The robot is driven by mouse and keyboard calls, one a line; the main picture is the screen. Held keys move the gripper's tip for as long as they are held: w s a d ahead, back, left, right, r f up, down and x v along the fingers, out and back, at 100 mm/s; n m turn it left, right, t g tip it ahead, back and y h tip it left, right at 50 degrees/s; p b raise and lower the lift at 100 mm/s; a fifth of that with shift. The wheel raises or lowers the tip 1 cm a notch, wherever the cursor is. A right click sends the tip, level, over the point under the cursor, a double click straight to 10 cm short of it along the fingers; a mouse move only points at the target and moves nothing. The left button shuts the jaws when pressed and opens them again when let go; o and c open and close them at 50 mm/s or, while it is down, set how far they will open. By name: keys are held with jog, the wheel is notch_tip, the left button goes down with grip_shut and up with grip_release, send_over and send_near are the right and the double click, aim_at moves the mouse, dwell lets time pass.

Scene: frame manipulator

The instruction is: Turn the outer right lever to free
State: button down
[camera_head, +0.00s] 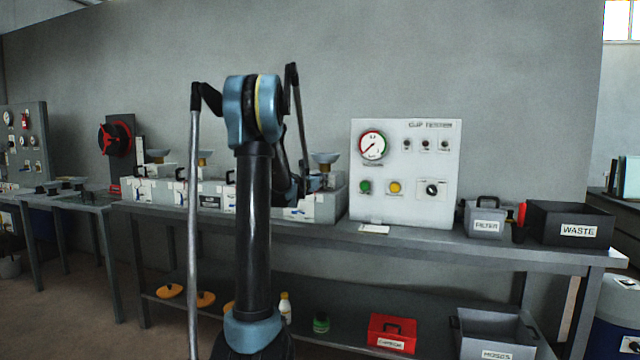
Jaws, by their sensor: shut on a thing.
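A row of pale boxy units (325,207) with funnels on top stands on the long grey bench. Dark levers (180,174) show on the fronts of the units at the left. The outer right lever is hidden behind my arm and gripper at the right end of the row. My gripper (312,184) is at that right end unit, mostly covered by my own arm. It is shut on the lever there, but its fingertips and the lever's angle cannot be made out.
A white panel (440,150) with a gauge, buttons and a knob stands right of the units. A grey filter box (486,222) and a black waste bin (572,209) stand farther right. A red case (392,331) and a grey crate (470,336) are on the lower shelf.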

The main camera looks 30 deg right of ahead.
jog(key=m, duration=0.2)
jog(key=m+y, duration=0.1)
jog(key=m, duration=0.1)
jog(key=shift+s+d, duration=0.2)
jog(key=shift+s, duration=0.1)
jog(key=m, duration=0.2)
jog(key=m+y, duration=0.1)
jog(key=m, duration=0.1)
jog(key=shift+s+d+f, duration=0.2)
jog(key=shift+s+f, duration=0.05)
jog(key=shift+f, duration=0.05)
jog(key=m, duration=0.2)
jog(key=m+y, duration=0.1)
jog(key=m, duration=0.1)
jog(key=shift+s+d+f+t, duration=0.15)
jog(key=shift+s+f+t, duration=0.05)
jog(key=shift+f+t, duration=0.2)
jog(key=shift+f+m+t+y, duration=0.15)
jog(key=shift+f+m, duration=0.05)
jog(key=shift+m, duration=0.6)
jog(key=shift+f+m+t+y, duration=0.15)
jog(key=shift+m, duration=0.65)
jog(key=c, duration=1.6)
grip_release()
jog(key=v, duration=1.2)
